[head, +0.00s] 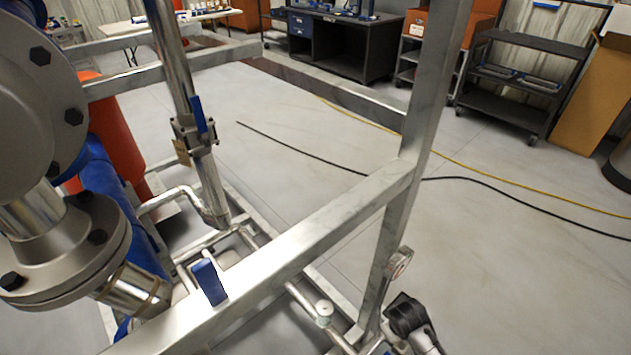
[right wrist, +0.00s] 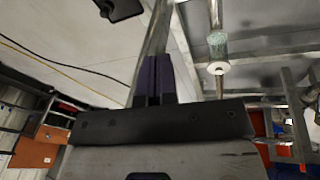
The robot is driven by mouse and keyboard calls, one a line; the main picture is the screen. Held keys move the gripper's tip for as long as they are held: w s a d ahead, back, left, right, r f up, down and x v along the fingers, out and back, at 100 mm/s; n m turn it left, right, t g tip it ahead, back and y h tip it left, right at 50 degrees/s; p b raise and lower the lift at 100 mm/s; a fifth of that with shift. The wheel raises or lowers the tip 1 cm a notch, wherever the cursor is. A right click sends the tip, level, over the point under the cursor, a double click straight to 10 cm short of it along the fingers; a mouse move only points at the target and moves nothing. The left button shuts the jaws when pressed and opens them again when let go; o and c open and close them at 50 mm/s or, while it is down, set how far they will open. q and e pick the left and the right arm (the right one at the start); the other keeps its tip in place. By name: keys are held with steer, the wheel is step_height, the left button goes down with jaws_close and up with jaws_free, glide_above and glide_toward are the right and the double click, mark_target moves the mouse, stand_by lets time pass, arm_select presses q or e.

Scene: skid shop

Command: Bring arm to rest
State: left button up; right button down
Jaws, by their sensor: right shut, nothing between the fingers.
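My right gripper (right wrist: 154,80) shows in the right wrist view. Its two dark fingers are together with nothing between them. A grey metal post of the skid passes just behind the fingertips; I cannot tell whether they touch it. A pipe with a pale cylindrical fitting (right wrist: 217,50) hangs to the right of the fingers, apart from them. In the head view no gripper fingers can be made out. A dark rounded part (head: 408,314) shows low at the right of the frame post; I cannot tell what it is. My left gripper is not in view.
The skid's metal frame (head: 300,232) crosses the head view with an upright post (head: 425,100). A blue-handled valve (head: 195,130) and a large flange (head: 65,250) stand left. Black and yellow cables (head: 500,188) lie on open floor. A dark cart (head: 525,85) stands behind.

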steer(key=a+r+t+p, duration=0.1)
steer(key=a+r+t, duration=0.15)
steer(key=r, duration=0.75)
steer(key=s+r+m+t+y+p, duration=0.15)
steer(key=s+r+p, duration=0.35)
steer(key=s+r, duration=0.85)
steer(key=s+f+m+g+p, duration=0.25)
steer(key=s+p, duration=0.45)
steer(key=s, duration=1.1)
step_height(320, 180, up, 38)
steer(key=p, duration=3.7)
step_height(320, 180, down, 74)
steer(key=b, duration=7.4)
steer(key=shift+w+n+g, duration=0.3)
steer(key=shift+w+g, duration=0.05)
steer(key=shift+w, duration=0.05)
